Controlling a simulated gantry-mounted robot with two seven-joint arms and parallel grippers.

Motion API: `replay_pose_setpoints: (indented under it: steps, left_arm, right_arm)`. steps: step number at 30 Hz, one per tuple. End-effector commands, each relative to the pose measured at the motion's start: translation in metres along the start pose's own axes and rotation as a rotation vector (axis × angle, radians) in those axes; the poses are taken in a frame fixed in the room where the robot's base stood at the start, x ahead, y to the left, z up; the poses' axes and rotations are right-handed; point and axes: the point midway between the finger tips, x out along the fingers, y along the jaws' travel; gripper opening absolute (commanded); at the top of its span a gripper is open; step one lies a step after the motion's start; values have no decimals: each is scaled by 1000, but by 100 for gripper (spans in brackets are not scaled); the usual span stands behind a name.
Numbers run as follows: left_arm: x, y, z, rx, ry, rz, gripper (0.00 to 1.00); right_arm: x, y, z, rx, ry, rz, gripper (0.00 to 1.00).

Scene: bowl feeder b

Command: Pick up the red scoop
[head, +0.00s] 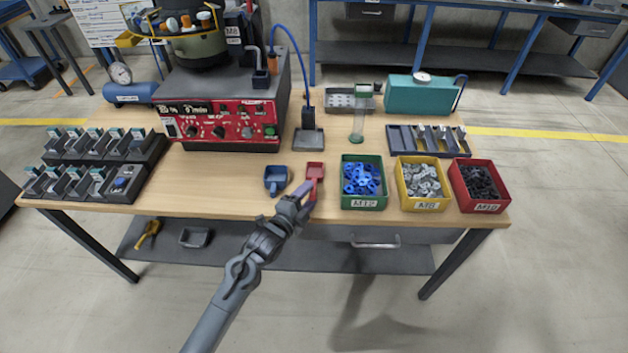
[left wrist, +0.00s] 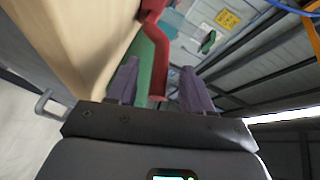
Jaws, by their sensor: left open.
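The red scoop (head: 315,170) lies near the front edge of the wooden table, between a blue scoop and a green bin. My left gripper (head: 305,193) is at the scoop's handle, at the table's front edge. In the left wrist view, the red scoop (left wrist: 154,50) shows between the two purple fingers of my left gripper (left wrist: 160,85), with a visible gap to the finger on the right. The jaws are open. Whether the left-hand finger touches the handle is unclear. My right gripper is not in view.
A blue scoop (head: 276,179) lies just left of the red one. A green bin (head: 363,203) of blue parts stands close on the right, then a yellow bin (head: 425,204) and a red bin (head: 482,209). A feeder machine (head: 222,123) stands behind. Bare tabletop lies left of the blue scoop.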

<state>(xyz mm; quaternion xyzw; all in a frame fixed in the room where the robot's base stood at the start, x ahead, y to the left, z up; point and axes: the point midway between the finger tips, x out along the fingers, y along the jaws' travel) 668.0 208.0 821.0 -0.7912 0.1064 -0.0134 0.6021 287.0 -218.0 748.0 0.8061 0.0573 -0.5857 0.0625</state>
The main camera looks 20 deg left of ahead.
Motion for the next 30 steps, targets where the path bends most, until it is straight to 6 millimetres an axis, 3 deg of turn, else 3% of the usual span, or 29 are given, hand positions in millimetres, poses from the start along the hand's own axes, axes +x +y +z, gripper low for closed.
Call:
replay_pose_setpoints:
  steps: [6, 16, 26, 30]
  left_arm:
    - [26, 1, -1, -1, 0, -1, 51]
    - [30, 1, -1, 1, 0, 0, 51]
    - [30, 1, -1, 1, 0, 0, 2]
    - [30, 0, -1, 1, 0, -2, 0]
  right_arm:
    - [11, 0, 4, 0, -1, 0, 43]
    - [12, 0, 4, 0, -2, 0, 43]
    - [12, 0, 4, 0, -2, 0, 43]
    - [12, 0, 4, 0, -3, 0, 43]
